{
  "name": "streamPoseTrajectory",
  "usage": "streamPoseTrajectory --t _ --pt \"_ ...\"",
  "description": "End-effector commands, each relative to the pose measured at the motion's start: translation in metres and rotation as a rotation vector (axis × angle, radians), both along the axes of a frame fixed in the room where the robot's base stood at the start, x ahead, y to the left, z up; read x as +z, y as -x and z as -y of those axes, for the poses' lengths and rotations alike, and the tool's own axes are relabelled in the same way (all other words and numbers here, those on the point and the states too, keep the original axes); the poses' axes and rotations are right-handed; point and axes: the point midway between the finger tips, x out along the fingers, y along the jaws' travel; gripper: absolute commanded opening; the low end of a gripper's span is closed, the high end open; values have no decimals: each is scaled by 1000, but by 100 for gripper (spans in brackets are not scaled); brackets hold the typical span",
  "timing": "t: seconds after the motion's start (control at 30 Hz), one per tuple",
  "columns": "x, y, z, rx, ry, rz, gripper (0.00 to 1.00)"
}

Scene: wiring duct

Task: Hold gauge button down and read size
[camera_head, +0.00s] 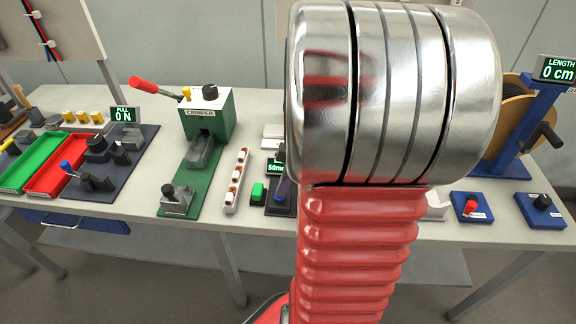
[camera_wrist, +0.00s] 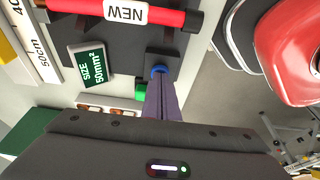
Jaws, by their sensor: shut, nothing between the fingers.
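The size gauge's display (camera_wrist: 92,67) reads "SIZE 50mm²" in the wrist view. The same display (camera_head: 276,168) is partly hidden behind my arm in the head view. A blue round button (camera_wrist: 159,69) sits on a small dark block beside the gauge's dark plate. My gripper (camera_wrist: 161,79) is shut and empty, its purple-grey fingertips right at the blue button and covering part of it. I cannot tell how far the button is pressed. A red cable (camera_wrist: 160,15) with a white "NEW" label lies across the dark plate.
A green button block (camera_head: 258,193) stands left of the gauge, close to my fingers. A white rack (camera_head: 235,181) with brown-and-white pieces and a green crimper (camera_head: 210,118) stand further left. Blue control boxes (camera_head: 471,207) stand at the right. My arm hides the bench's middle.

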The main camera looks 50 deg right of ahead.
Motion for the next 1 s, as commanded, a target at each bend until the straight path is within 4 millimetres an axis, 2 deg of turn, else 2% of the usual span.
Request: streamPoseTrajectory --t 0.17,0.27,0.7,0.83,1.0 --pt "19 1 -1 4 0 0 0" --pt "37 0 -1 4 2 6 0" --pt "111 17 13 2 4 7 0" --pt "126 20 15 3 2 5 0" --pt "134 22 16 4 1 4 0"
